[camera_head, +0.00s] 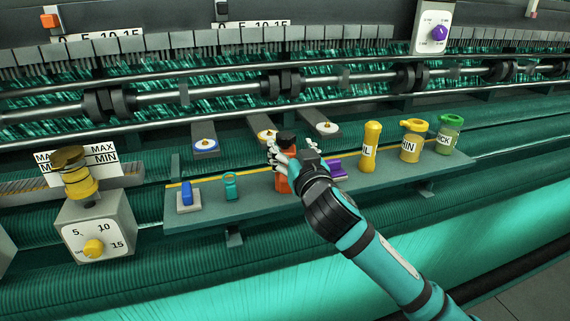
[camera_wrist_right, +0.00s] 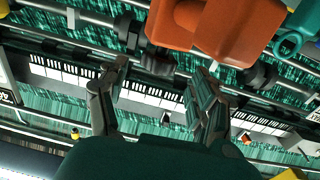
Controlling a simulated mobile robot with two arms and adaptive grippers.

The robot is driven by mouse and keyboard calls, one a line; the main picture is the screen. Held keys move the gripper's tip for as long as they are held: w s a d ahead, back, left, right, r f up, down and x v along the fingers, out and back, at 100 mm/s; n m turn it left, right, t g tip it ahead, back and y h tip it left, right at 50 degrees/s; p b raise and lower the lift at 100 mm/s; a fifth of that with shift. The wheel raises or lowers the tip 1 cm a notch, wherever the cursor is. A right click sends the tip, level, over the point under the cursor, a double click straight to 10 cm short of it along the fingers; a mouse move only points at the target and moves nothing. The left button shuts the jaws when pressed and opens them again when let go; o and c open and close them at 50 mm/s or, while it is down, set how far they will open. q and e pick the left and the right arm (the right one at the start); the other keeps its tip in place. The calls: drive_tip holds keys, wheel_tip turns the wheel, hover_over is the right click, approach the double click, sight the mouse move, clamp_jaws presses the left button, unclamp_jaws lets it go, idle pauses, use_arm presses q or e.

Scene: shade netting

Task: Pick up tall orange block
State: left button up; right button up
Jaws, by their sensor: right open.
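The tall orange block (camera_head: 282,184) stands on the narrow green shelf (camera_head: 400,173), partly hidden behind my right gripper and forearm. A dark cap-like part shows just above it between the fingers, but I cannot tell whether it belongs to the block. My right gripper (camera_head: 293,148) is open, its fingers spread at the upper part of the block. In the right wrist view the orange block (camera_wrist_right: 225,30) is large at the top edge, and the open gripper (camera_wrist_right: 162,72) shows nothing between its fingertips but machinery behind. My left gripper is not in view.
On the shelf stand a blue piece (camera_head: 186,194) and a teal piece (camera_head: 231,186) to the left. A purple piece (camera_head: 338,168), a yellow bottle (camera_head: 371,148), a yellow-lidded jar (camera_head: 411,142) and a green jar (camera_head: 449,135) stand to the right. Machine rollers lie behind.

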sight(288, 140)
drive_tip(key=shift+w+r, duration=0.1)
drive_tip(key=shift+w, duration=0.1)
drive_tip(key=p+x, duration=0.1)
drive_tip(key=x, duration=0.1)
drive_tip(key=p+x, duration=0.1)
drive_tip(key=x, duration=0.1)
drive_tip(key=shift+w+r, duration=0.2)
drive_tip(key=shift+r, duration=0.05)
drive_tip(key=shift+w+a+f, duration=0.15)
drive_tip(key=shift+w, duration=0.2)
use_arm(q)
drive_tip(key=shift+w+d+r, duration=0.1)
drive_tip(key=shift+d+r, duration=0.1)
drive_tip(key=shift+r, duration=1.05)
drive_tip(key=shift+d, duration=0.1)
use_arm(e)
drive_tip(key=shift+s, duration=0.1)
drive_tip(key=shift+c, duration=0.3)
drive_tip(key=shift+c, duration=1.1)
clamp_jaws()
